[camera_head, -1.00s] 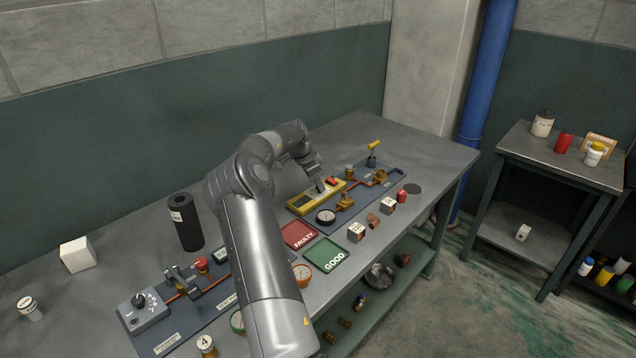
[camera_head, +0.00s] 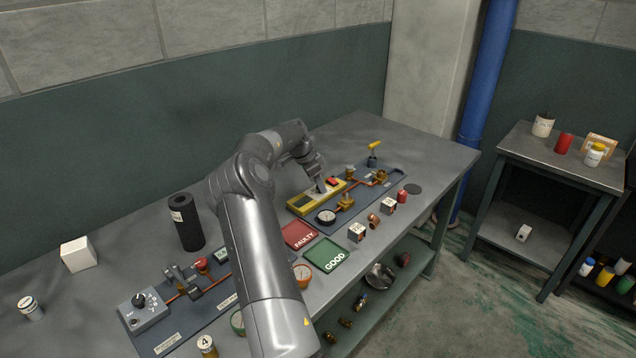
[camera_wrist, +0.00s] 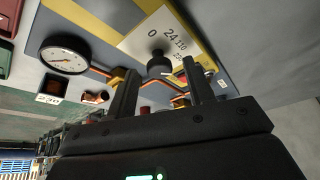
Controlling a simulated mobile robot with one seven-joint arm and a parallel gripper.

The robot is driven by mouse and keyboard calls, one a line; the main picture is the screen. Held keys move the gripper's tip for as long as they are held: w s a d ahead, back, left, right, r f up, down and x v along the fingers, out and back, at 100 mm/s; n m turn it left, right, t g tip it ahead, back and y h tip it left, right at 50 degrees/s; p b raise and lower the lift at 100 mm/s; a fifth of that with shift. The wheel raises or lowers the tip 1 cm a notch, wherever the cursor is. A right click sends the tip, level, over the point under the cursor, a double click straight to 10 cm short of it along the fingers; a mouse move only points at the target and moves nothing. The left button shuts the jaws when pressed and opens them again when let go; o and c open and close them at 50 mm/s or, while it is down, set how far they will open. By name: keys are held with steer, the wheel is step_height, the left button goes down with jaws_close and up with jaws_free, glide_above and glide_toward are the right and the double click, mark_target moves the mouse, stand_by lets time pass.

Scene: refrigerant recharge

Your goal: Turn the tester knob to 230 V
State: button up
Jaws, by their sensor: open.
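The black tester knob (camera_wrist: 157,63) stands on this plate. I cannot tell which mark the knob points to. My gripper (camera_wrist: 163,88) is open, with its two fingers apart and the knob showing between and just beyond their tips.
A round gauge (camera_head: 326,216) and copper pipework (camera_head: 364,184) sit close to the tester. A yellow-handled valve (camera_head: 373,150) stands behind. A red FAULTY tray (camera_head: 285,232) and a green GOOD tray (camera_head: 343,253) lie left.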

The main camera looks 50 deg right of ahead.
steer(key=v, duration=1)
steer(key=shift+r, duration=0.35)
steer(key=shift+a, duration=0.2)
steer(key=s+a+r+n+t+y, duration=0.15)
steer(key=s+a+r+n, duration=0.3)
steer(key=a, duration=0.55)
steer(key=s+a+r+n+t+y, duration=0.1)
steer(key=s+a+r+n+t, duration=0.3)
steer(key=a, duration=0.6)
steer(key=s+a+r+n+y, duration=0.1)
steer(key=s+a+r+n, duration=0.3)
steer(key=a, duration=0.6)
steer(key=s+a+f+n+t, duration=0.2)
steer(key=s+a+n, duration=0.8)
steer(key=s+a, duration=0.8)
steer(key=shift+a+f+n, duration=0.35)
steer(key=shift+a+f, duration=0.25)
steer(key=shift+a, duration=0.5)
